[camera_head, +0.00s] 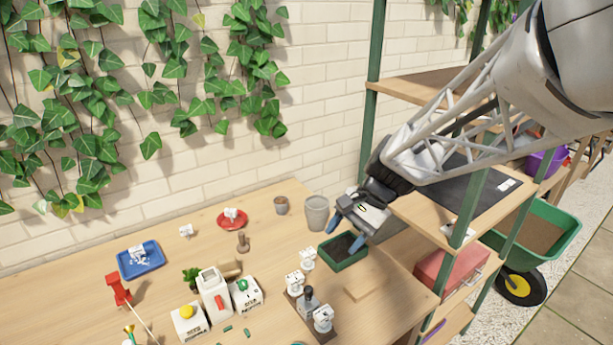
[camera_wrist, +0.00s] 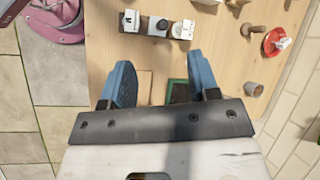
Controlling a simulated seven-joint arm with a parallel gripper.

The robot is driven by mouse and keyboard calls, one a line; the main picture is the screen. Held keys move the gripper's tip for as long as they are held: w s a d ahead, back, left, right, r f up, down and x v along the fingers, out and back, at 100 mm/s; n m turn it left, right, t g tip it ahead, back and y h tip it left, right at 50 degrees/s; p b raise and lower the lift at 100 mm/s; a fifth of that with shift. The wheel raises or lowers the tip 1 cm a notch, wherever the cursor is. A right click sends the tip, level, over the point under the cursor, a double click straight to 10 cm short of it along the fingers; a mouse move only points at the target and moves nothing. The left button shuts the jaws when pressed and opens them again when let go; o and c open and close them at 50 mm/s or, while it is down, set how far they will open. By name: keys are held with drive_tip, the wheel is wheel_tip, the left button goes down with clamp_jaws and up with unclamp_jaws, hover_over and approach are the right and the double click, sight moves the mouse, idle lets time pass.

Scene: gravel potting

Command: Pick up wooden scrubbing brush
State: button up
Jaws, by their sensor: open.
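My gripper (camera_head: 347,234) is open and empty, its two blue fingers above the right part of the table, near a green tray of dark soil. In the wrist view my gripper (camera_wrist: 160,66) shows its fingers wide apart. No object is clearly recognisable as the wooden scrubbing brush. A tan, rounded object (camera_head: 230,268) lies partly hidden behind a white container, well left of my gripper; I cannot tell whether it is the brush. A flat, pale wooden block (camera_head: 362,287) lies nearer the table's front right, and no bristles show on it. It also appears between the fingers (camera_wrist: 145,86).
The green tray (camera_head: 331,257) stands below my gripper. Grey pots (camera_head: 316,213), a brown knobbed object (camera_head: 243,243), a red saucer (camera_head: 222,225), a blue tray (camera_head: 126,271) and white containers (camera_head: 214,298) share the table (camera_head: 180,265). A shelf rack (camera_head: 372,150) stands at right.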

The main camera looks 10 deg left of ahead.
drive_tip(key=w+a+f+m+g+y, duration=0.1)
drive_tip(key=w+a+f, duration=0.25)
drive_tip(key=a, duration=0.25)
drive_tip(key=w+a+f+m+g+y, duration=0.1)
drive_tip(key=w+a+f+m+g, duration=0.2)
drive_tip(key=a, duration=0.4)
drive_tip(key=m+y, duration=0.2)
drive_tip(key=y, duration=0.1)
approach(227, 263)
drive_tip(key=a+f, duration=0.2)
drive_tip(key=shift+w+a+f+g, duration=0.2)
drive_tip(key=shift+a+f+g, duration=0.1)
drive_tip(key=shift+g, duration=0.1)
drive_tip(key=shift+x, duration=1.25)
drive_tip(key=shift+s, duration=0.15)
drive_tip(key=shift+x, duration=2.5)
